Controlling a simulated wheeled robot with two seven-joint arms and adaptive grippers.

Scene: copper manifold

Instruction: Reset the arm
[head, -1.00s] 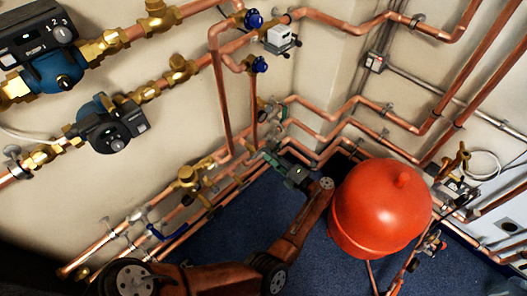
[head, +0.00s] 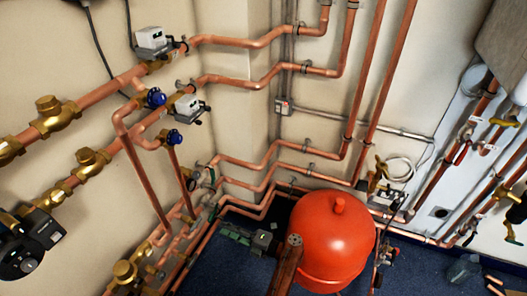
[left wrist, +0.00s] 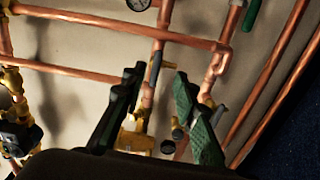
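My left arm comes up from the bottom edge in the head view, in front of the red tank. Its left gripper (head: 236,235) points left toward the low copper pipes near the wall corner. In the left wrist view the gripper (left wrist: 155,88) has its two green-and-black fingers apart, with a clear gap between them. Copper pipes and a brass valve (left wrist: 135,135) show behind and between the fingers; nothing is clearly held. I cannot tell whether a finger touches a pipe. My right gripper is not in view.
A red round tank (head: 333,240) stands right of the left gripper. Copper pipes (head: 240,165) run along the walls. A dark pump (head: 30,245) is at lower left. Brass valves and a grey cabinet (head: 505,45) are at right. Blue floor (head: 225,275) shows at the bottom.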

